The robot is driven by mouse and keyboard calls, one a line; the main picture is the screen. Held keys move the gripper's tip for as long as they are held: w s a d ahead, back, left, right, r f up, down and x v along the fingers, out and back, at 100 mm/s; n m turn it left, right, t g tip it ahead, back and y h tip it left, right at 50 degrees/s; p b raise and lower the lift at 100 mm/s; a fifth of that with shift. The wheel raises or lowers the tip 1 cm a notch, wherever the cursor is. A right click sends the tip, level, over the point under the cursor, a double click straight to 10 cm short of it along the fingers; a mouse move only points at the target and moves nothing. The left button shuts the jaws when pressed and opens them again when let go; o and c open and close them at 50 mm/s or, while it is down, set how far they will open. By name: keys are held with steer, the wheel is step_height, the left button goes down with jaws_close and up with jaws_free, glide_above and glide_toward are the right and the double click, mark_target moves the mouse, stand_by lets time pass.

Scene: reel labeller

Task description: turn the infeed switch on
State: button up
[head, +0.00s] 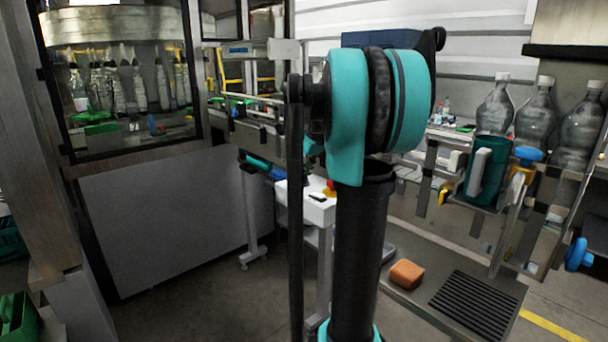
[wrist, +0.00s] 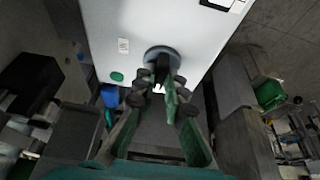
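In the wrist view a round grey switch (wrist: 161,54) with a dark handle sits on a pale panel (wrist: 185,25). I take it for the infeed switch; no readable name shows. My gripper (wrist: 160,90) is in front of it, its two dark fingertips apart, one on each side of the handle's lower end. Whether either fingertip touches the handle cannot be told. A green round button (wrist: 117,77) and a small label (wrist: 123,45) are on the panel, left of the switch. In the head view my arm hides the gripper and the switch.
In the head view a white box (head: 310,207) on a stand is partly behind my arm. A conveyor with large bottles (head: 535,112) is at right, and an orange block (head: 407,273) lies on a low shelf (head: 400,300). Open floor (head: 220,305) shows at lower left.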

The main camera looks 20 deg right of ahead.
jaws_close()
steer(key=m+h, duration=0.1)
steer(key=m, duration=0.1)
steer(key=m+h, duration=0.1)
steer(key=m, duration=0.1)
steer(key=shift+a+m, duration=0.2)
steer(key=shift+m, duration=0.2)
steer(key=m+h, duration=0.1)
steer(key=m, duration=0.3)
steer(key=shift+a+h, duration=0.1)
steer(key=shift+h, duration=0.3)
steer(key=m+g+h, duration=0.1)
steer(key=m, duration=0.4)
steer(key=shift+w+a, duration=0.1)
steer(key=shift+w, duration=0.05)
steer(key=shift+m+g+h, duration=0.6)
steer(key=shift+m+g, duration=0.1)
steer(key=shift+m, duration=1.3)
steer(key=o, duration=0.7)
jaws_free()
